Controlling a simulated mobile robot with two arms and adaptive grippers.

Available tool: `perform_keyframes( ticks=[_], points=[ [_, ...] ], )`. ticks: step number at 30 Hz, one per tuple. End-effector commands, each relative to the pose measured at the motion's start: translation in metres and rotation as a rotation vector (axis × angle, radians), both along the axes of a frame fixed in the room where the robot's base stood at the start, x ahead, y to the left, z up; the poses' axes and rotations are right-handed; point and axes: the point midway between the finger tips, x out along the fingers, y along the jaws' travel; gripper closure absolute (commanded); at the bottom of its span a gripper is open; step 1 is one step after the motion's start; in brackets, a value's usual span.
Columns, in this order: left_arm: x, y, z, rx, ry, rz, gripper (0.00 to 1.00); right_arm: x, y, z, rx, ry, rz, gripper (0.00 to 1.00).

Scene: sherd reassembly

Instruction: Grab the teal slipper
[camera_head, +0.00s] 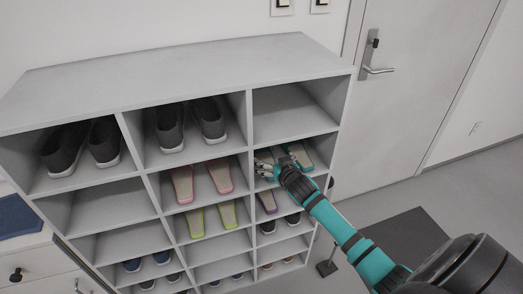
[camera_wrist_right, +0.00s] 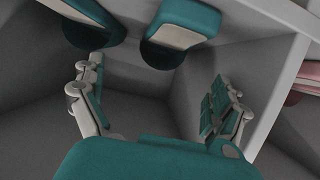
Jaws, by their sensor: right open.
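A pair of teal slippers with beige insoles lies in the right compartment of the second row. In the head view one teal slipper (camera_head: 302,157) shows right of my gripper; the other is partly hidden by it. In the right wrist view one teal slipper (camera_wrist_right: 182,30) lies beyond the gap between my fingers, and the other teal slipper (camera_wrist_right: 80,18) is at upper left, beyond the left finger. My right gripper (camera_head: 268,166) is at this compartment's opening. It also shows in the wrist view (camera_wrist_right: 158,78), open and empty. My left gripper is out of view.
The grey shoe rack (camera_head: 185,75) has divider walls close around my right gripper. Pink slippers (camera_head: 201,181) lie in the compartment to the left, and a purple slipper (camera_head: 267,202) lies below. The compartment above (camera_head: 290,115) is empty. A door (camera_head: 415,80) stands behind.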

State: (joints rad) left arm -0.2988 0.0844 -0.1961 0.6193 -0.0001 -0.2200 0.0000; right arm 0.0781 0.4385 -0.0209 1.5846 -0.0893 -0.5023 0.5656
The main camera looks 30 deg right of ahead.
Motion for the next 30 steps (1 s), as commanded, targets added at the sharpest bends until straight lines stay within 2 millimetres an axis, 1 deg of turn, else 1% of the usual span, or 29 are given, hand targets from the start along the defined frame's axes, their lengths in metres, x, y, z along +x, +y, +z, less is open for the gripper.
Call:
perform_keyframes(
  ticks=[1, 3, 6, 12, 18, 21, 25, 30],
  points=[
    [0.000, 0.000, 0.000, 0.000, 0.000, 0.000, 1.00, 0.010, -0.002, -0.002, 0.000, -0.002, 0.000, 0.00],
    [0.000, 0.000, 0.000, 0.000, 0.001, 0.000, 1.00, 0.020, -0.005, -0.007, -0.001, -0.001, -0.001, 0.00],
    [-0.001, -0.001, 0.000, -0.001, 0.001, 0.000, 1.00, 0.030, -0.007, -0.011, 0.000, 0.000, 0.000, 0.00],
    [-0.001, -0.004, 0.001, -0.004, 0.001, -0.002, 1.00, 0.041, -0.009, -0.015, 0.001, 0.001, 0.001, 0.00],
    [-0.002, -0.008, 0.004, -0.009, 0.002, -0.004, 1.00, 0.066, -0.012, -0.022, 0.000, 0.000, 0.001, 0.00],
    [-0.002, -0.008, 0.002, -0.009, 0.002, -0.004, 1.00, 0.077, -0.015, -0.027, 0.000, 0.000, 0.001, 0.00],
    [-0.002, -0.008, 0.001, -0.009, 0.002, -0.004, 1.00, 0.082, -0.016, -0.030, 0.000, 0.000, 0.001, 0.00],
    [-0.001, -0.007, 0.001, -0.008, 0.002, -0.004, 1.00, 0.083, -0.016, -0.030, 0.001, 0.000, 0.002, 0.00]
  ],
)
